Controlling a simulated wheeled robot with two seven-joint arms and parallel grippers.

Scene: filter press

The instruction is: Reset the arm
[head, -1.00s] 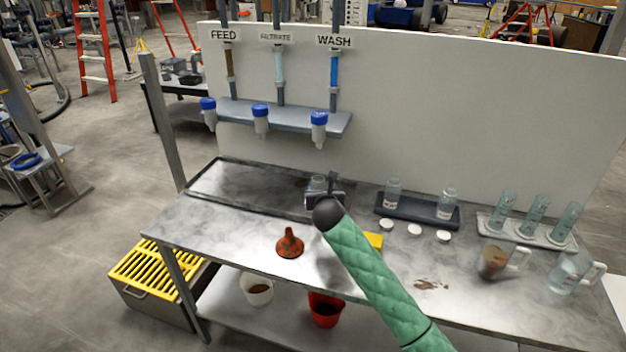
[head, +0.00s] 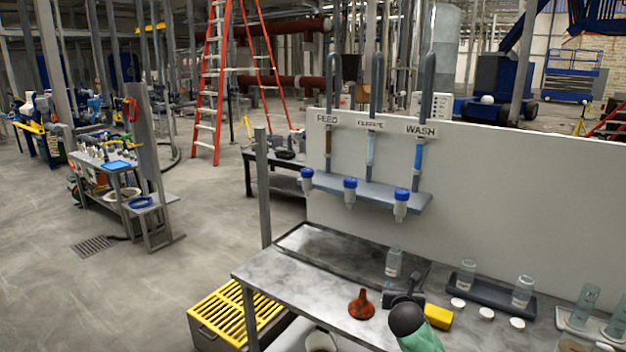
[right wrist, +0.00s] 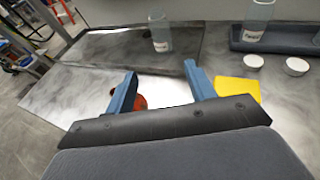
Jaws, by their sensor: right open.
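My right arm, in a green quilted sleeve, comes in at the bottom of the head view. Its gripper (head: 393,296) is over the steel bench (head: 290,286), partly hidden by my wrist. In the right wrist view the two blue fingers (right wrist: 160,82) are apart with nothing between them. A labelled glass jar (head: 393,262) stands upright on the dark tray (head: 325,250), beyond the fingers; it also shows in the right wrist view (right wrist: 160,34). My left gripper is not in view.
An orange-red funnel (head: 361,305) stands left of my gripper, and a yellow block (head: 439,316) lies right of it. A dark rack (head: 492,291) holds two jars, with white caps (head: 487,313) in front. Blue-capped valves (head: 350,188) hang above the tray.

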